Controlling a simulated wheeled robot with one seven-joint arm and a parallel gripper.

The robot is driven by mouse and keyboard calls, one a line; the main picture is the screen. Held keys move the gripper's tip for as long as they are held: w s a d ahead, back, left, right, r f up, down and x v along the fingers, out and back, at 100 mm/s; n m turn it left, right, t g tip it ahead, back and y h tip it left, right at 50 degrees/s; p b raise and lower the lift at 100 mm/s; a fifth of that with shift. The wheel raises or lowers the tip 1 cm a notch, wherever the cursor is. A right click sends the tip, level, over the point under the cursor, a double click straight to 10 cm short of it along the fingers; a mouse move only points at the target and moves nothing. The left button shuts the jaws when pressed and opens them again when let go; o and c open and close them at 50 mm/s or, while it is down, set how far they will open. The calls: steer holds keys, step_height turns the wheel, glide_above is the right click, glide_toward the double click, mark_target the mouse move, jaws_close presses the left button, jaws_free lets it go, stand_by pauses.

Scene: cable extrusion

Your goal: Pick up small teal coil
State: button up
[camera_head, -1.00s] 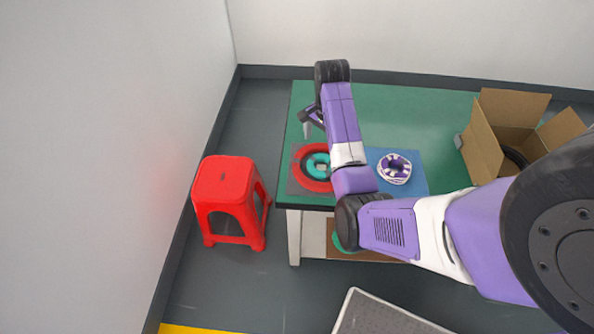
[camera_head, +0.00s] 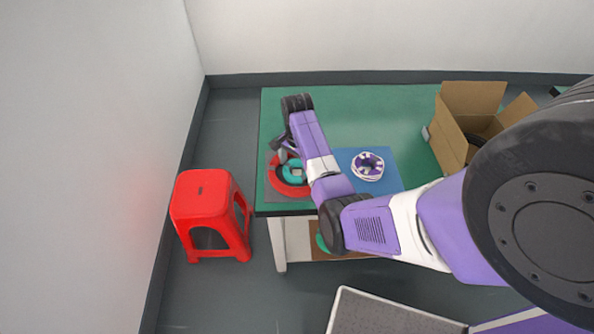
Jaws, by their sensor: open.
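The small teal coil (camera_head: 294,171) lies inside a larger red coil (camera_head: 289,190) on a grey mat at the left front of the green table. My gripper (camera_head: 283,155) is open, at the upper left edge of the teal coil and over the red coil's far side. My wrist and forearm hide the right part of the red coil. I cannot tell whether the fingers touch the teal coil.
A white and purple coil (camera_head: 367,166) lies on a blue mat (camera_head: 391,183) to the right. An open cardboard box (camera_head: 449,135) with a dark coil inside stands further right. The green table (camera_head: 345,115) is clear at the back. A red stool (camera_head: 203,197) stands left.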

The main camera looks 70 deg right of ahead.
steer(key=shift+c, duration=0.2)
steer(key=c, duration=1.2)
steer(key=shift+r, duration=0.15)
step_height(320, 180, up, 20)
steer(key=p, duration=0.4)
steer(key=shift+w+d+p, duration=0.15)
steer(key=shift+p, duration=0.25)
